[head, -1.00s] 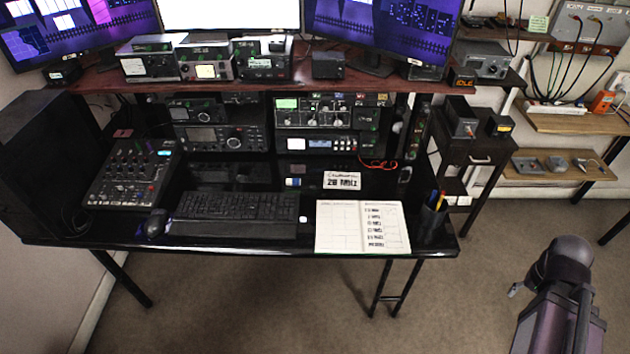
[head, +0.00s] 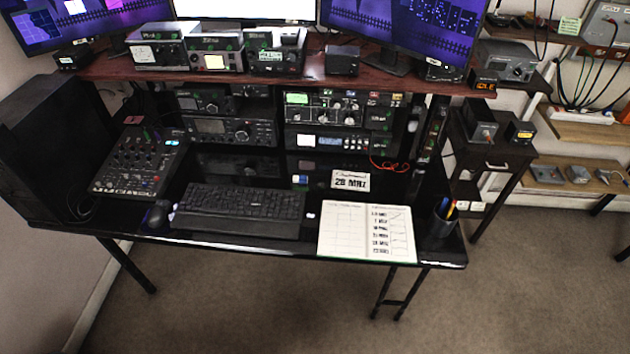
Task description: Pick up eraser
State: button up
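A small white-and-blue block (head: 301,180) that looks like the eraser lies on the black desk (head: 240,170). It is behind the right end of the keyboard and just left of the "28 MHz" card (head: 350,180). It is small in this view, so its details are unclear. My gripper is not in view, and nothing is seen touching the block.
The keyboard (head: 240,210), mouse (head: 158,214), open notebook (head: 367,231) and pen cup (head: 441,217) line the desk's front. A mixer (head: 138,162) is at the left. Radios (head: 340,110) stand behind, under a raised shelf (head: 385,82). Open carpet (head: 250,300) lies in front.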

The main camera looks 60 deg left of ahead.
aim_at(302, 180)
jog(key=z, duration=0.35)
jog(key=k, duration=1.25)
jog(key=u, duration=4.65)
jog(key=i, duration=0.1)
jog(key=z, duration=3.05)
jog(key=i, duration=0.3)
jog(key=u, duration=0.05)
